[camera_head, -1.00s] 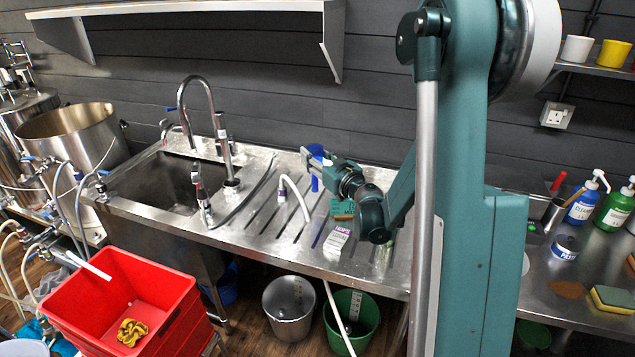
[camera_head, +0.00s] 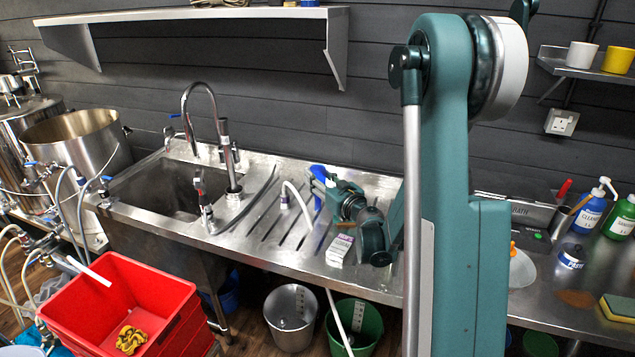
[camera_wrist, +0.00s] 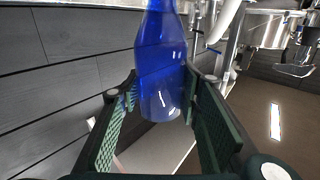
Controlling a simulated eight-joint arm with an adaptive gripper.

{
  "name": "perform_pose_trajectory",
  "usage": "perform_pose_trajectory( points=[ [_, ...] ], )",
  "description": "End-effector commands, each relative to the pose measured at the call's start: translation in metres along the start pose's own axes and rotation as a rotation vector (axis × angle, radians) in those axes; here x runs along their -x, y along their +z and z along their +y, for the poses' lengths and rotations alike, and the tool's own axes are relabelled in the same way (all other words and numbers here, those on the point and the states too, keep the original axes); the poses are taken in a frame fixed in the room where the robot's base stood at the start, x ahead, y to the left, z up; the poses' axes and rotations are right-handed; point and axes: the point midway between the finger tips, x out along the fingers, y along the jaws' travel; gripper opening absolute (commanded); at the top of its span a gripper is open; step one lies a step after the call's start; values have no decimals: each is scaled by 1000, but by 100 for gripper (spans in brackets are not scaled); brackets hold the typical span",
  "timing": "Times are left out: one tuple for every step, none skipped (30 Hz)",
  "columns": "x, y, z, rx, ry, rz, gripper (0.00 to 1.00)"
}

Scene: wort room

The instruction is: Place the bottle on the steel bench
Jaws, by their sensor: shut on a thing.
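The blue bottle (camera_wrist: 160,75) is between the padded fingers of my gripper (camera_wrist: 160,92) in the wrist view. It looks upright, with its rounded base low between the pads. In the head view only parts of the bottle (camera_head: 318,172) show beside my gripper (camera_head: 324,187), over the grooved drainboard of the steel bench (camera_head: 262,238). My gripper is shut on the bottle. I cannot tell whether the base touches the bench.
A white hose end (camera_head: 297,200) stands left of the bottle. A small white box (camera_head: 340,250) sits nearer the front edge. The sink (camera_head: 160,195) and its tall tap (camera_head: 222,150) are farther left. Bare drainboard lies between hose and box.

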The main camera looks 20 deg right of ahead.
Motion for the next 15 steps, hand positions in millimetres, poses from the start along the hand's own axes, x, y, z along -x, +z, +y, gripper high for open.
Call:
perform_pose_trajectory(
  points=[
    [0,7,0,0,0,0,16],
    [0,10,0,0,0,0,16],
    [0,13,0,0,0,0,16],
    [0,14,0,0,0,0,16],
    [0,16,0,0,0,0,16],
    [0,17,0,0,0,0,16],
    [0,18,0,0,0,0,16],
    [0,18,0,0,0,0,16],
    [0,18,0,0,0,0,16],
    [0,18,0,0,0,0,16],
    [0,17,0,0,0,0,16],
    [0,17,0,0,0,0,16],
    [0,17,0,0,0,0,16],
    [0,17,0,0,0,0,16],
    [0,18,0,0,0,0,16]
  ],
)
